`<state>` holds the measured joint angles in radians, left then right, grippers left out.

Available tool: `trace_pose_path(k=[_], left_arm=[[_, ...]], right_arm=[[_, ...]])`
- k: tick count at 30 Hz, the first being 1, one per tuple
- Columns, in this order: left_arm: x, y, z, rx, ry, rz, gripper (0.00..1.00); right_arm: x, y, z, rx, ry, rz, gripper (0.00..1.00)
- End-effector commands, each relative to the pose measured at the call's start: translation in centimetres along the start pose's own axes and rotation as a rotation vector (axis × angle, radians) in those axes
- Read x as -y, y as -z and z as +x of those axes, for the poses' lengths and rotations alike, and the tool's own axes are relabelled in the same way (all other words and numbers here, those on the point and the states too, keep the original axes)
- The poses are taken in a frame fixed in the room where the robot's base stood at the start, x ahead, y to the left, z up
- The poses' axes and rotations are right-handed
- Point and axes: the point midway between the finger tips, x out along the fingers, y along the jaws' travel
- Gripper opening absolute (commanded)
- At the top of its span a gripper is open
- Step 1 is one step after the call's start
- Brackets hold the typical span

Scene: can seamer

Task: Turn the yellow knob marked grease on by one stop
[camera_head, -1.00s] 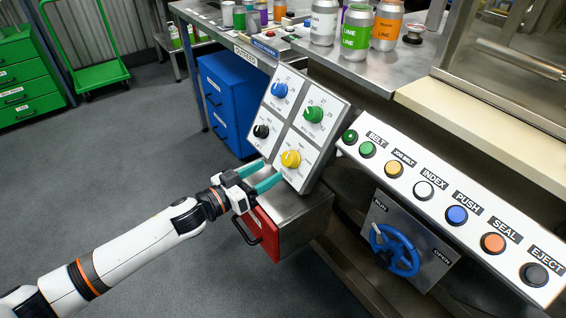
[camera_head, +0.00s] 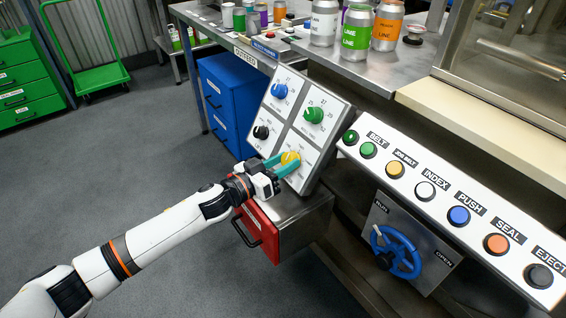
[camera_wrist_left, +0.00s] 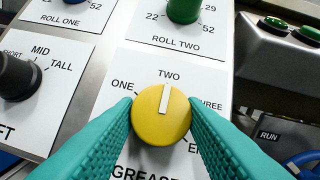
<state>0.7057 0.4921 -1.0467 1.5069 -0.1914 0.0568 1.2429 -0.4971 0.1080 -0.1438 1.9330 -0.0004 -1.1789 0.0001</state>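The yellow knob (camera_head: 291,158) is at the lower right of a tilted panel with several knobs. In the left wrist view the yellow knob (camera_wrist_left: 161,116) has its white pointer line at TWO. ONE is to its left and THREE to its right; another label at lower right is partly hidden. GREASE is printed below, partly covered. My left gripper (camera_head: 284,164) has its teal fingers on both sides of the knob. In the left wrist view both fingertips (camera_wrist_left: 161,104) appear to touch its sides. My right gripper is not in view.
Green (camera_head: 314,114), blue (camera_head: 280,90) and black (camera_head: 261,131) knobs share the panel. A button strip (camera_head: 440,178) and a blue handwheel (camera_head: 397,251) are to the right. A red drawer (camera_head: 258,232) sits below the panel. Cans stand on the table behind.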

Motion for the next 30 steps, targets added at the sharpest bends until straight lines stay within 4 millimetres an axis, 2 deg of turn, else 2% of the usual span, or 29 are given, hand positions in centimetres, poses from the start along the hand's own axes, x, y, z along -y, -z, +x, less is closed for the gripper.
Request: trace_pose_path(k=[9, 16, 24, 30], left_arm=[[0.0, -0.1, 0.0, -0.002, 0.017, 0.028, 0.14], [-0.2, -0.3, 0.0, -0.008, 0.077, 0.133, 0.14], [-0.4, -0.4, 0.1, -0.019, 0.197, 0.343, 0.14], [-0.5, -0.4, 0.1, -0.027, 0.292, 0.507, 0.14]], right_arm=[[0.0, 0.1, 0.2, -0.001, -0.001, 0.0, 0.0], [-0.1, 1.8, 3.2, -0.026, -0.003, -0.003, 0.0], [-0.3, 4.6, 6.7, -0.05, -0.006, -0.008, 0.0], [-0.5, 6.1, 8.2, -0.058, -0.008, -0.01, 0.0]])
